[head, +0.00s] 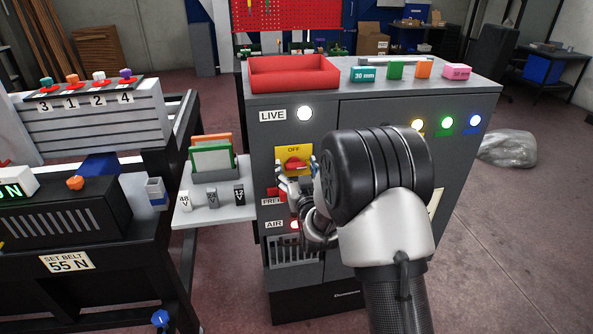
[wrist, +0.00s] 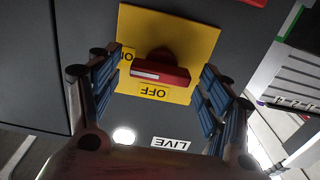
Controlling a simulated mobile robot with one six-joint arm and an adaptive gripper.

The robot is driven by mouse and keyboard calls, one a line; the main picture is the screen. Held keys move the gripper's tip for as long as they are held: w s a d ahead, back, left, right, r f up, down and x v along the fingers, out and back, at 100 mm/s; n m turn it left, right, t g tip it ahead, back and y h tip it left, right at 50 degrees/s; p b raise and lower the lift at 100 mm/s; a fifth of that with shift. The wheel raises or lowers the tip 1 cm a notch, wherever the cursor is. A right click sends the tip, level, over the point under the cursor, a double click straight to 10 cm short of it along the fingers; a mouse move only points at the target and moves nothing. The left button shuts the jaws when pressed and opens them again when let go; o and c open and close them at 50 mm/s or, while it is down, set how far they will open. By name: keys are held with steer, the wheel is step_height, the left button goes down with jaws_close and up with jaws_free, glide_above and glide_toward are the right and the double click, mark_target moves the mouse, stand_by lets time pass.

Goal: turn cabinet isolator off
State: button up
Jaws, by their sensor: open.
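The cabinet isolator has a red handle (head: 294,164) on a yellow plate (head: 293,150) on the front of the grey cabinet. In the wrist view, which is upside down, the red handle (wrist: 160,73) lies crosswise on the yellow plate (wrist: 190,22). A pale mark shows on its left part, toward the ON label (wrist: 127,56). The OFF label (wrist: 153,92) is below it. My gripper (wrist: 160,80) is open, with one finger on each side of the handle and gaps between. In the head view my gripper (head: 296,182) is at the plate's lower part.
The LIVE lamp (head: 305,113) above the isolator is lit white. A red tray (head: 293,87) and coloured blocks stand on the cabinet top. A side shelf (head: 214,215) with small blocks juts out at the left.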

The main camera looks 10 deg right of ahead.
steer(key=shift+w, duration=0.1)
steer(key=shift+c, duration=0.3)
steer(key=c, duration=1)
steer(key=shift+n, duration=0.4)
steer(key=n, duration=0.4)
steer(key=shift+a, duration=0.1)
steer(key=n, duration=0.9)
steer(key=shift+a+f, duration=0.1)
steer(key=shift+f+n, duration=0.1)
steer(key=shift+n, duration=1.9)
